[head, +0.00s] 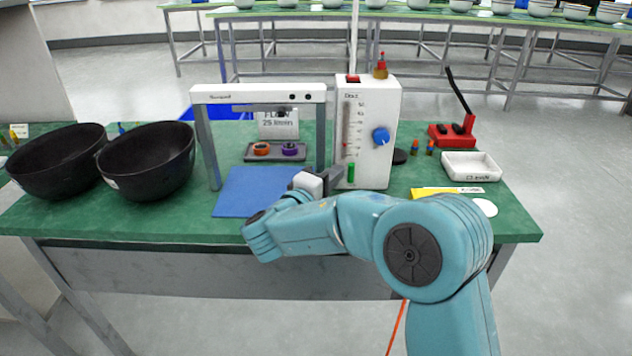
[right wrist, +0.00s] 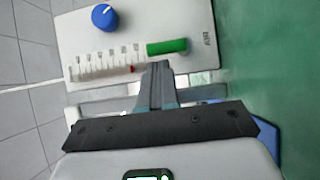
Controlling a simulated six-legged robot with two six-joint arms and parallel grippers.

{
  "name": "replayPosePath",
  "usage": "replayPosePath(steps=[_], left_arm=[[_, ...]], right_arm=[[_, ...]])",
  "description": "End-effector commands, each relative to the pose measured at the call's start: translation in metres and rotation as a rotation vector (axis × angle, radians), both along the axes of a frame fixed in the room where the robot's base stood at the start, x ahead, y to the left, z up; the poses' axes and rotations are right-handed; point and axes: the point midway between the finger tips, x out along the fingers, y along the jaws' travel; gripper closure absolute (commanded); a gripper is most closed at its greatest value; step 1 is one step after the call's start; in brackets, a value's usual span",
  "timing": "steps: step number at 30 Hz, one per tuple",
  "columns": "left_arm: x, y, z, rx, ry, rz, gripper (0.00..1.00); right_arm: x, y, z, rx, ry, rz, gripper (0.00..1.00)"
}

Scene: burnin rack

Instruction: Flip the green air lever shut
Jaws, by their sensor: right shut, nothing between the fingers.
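The green air lever (head: 351,172) is a short green bar low on the front of a white box (head: 385,100) with a flow scale and a blue knob. It stands upright in the head view. In the right wrist view the green lever (right wrist: 167,47) lies just beyond my fingertips, in line with the scale. My right gripper (head: 334,177) is in front of the box's lower left, close to the lever. In the right wrist view the right gripper (right wrist: 158,70) is shut and empty, its tips near the lever's end; I cannot tell whether they touch. My left gripper is not in view.
A white frame (head: 258,93) stands left of the box over a blue mat (head: 250,190) and a tray with two rings. Two black bowls (head: 150,160) stand left. A red stand (head: 452,135), white dish (head: 472,166) and yellow strip (head: 432,193) lie right.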

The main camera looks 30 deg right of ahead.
Motion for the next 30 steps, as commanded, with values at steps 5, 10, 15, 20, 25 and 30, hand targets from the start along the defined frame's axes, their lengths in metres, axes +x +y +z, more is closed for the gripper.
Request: replayPosePath(steps=[5, 10, 15, 20, 25, 30], left_arm=[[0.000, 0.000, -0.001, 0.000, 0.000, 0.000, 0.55], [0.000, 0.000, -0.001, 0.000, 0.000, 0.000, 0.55], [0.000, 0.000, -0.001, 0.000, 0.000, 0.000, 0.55], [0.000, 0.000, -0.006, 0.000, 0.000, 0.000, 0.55], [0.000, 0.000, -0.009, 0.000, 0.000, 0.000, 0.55], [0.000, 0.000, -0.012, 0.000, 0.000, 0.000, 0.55]], right_arm=[[-0.002, -0.006, 0.000, 0.000, 0.000, 0.001, 1.00], [-0.002, -0.006, 0.000, 0.000, 0.000, 0.001, 1.00], [-0.002, -0.006, 0.000, 0.003, -0.002, 0.000, 1.00], [-0.003, -0.007, 0.000, 0.029, -0.018, -0.001, 1.00], [-0.003, -0.007, 0.001, 0.054, -0.033, 0.001, 1.00], [-0.004, -0.008, 0.002, 0.075, -0.047, 0.000, 1.00]])
